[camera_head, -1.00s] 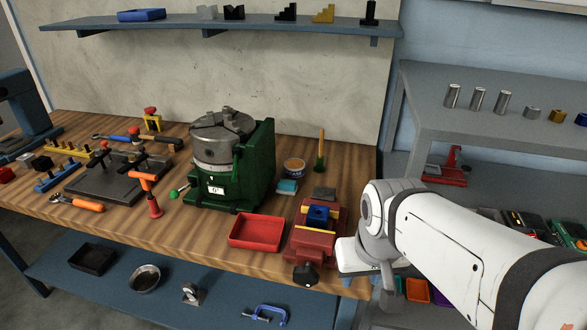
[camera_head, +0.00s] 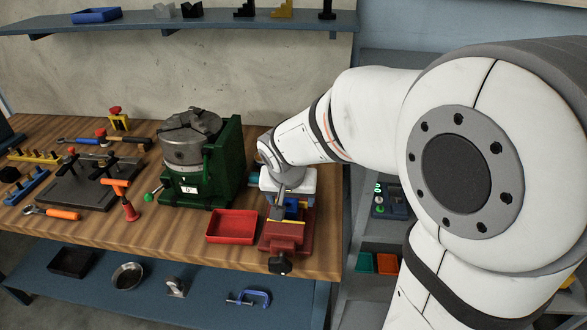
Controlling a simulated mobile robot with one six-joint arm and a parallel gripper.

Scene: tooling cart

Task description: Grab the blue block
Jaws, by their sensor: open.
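The blue block (camera_head: 292,213) sits in the red vise (camera_head: 283,238) at the right front of the wooden bench, between the vise's yellow-edged jaws. It is partly hidden by my gripper. My gripper (camera_head: 281,211) is over the vise, with a grey finger pointing down at the left side of the block. The gripper is open. The far finger is hidden, and I cannot tell whether the fingers touch the block.
An empty red tray (camera_head: 232,226) lies just left of the vise. A green fixture with a grey chuck (camera_head: 185,148) stands behind the tray. Hand tools and a clamping plate (camera_head: 82,182) fill the left of the bench. A shelf (camera_head: 200,22) runs above.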

